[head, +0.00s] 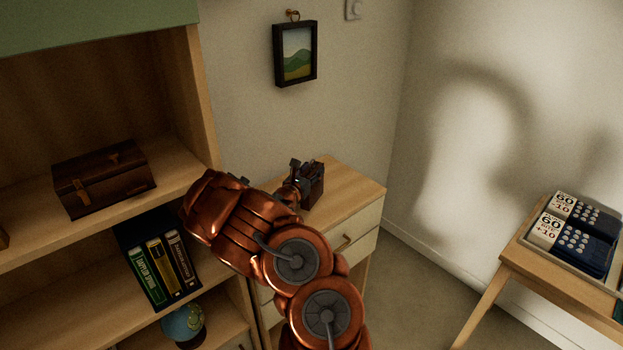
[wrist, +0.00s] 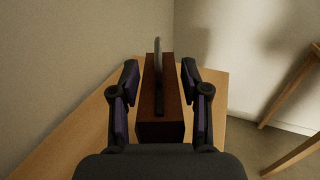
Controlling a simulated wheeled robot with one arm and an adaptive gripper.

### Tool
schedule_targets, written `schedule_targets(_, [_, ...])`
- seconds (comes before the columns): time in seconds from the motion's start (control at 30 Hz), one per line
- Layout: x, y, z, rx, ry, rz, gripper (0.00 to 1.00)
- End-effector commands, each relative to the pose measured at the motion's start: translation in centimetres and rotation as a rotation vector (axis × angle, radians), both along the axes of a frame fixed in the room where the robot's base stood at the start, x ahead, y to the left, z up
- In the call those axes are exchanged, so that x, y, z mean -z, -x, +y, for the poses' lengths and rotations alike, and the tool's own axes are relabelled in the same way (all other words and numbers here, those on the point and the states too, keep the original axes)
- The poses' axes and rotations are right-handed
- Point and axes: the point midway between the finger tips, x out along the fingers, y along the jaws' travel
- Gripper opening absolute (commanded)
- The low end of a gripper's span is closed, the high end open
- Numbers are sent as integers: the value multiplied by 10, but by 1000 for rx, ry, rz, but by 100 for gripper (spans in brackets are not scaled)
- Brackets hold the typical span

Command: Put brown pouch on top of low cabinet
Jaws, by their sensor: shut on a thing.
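The brown pouch (head: 315,187) is a dark brown, box-like thing, upright at the top of the low cabinet (head: 356,190), which has a light wooden top and pale drawers. My gripper (head: 299,180) is shut on the pouch. In the wrist view the pouch (wrist: 158,128) sits between the two fingers of my gripper (wrist: 160,70), with a thin dark strap or handle standing along its middle. The cabinet top (wrist: 75,135) shows below and around it. I cannot tell whether the pouch's base touches the cabinet top; my arm hides part of the cabinet.
A shelf unit (head: 205,85) on the left holds a brown case (head: 104,180), several binders (head: 160,265) and a globe (head: 183,325). A framed picture (head: 296,53) hangs above the cabinet. A table (head: 540,262) with boxes stands at right. The cabinet top's right part is clear.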

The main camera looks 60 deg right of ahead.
Motion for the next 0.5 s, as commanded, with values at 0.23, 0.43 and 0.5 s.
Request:
schedule_targets(0.23, [12, 0, 0, -1, -2, 0, 0])
schedule_targets(0.43, [28, -1, 0, -1, -1, 0, 0])
schedule_targets(0.5, [31, -1, 0, -1, 0, -1, 0])
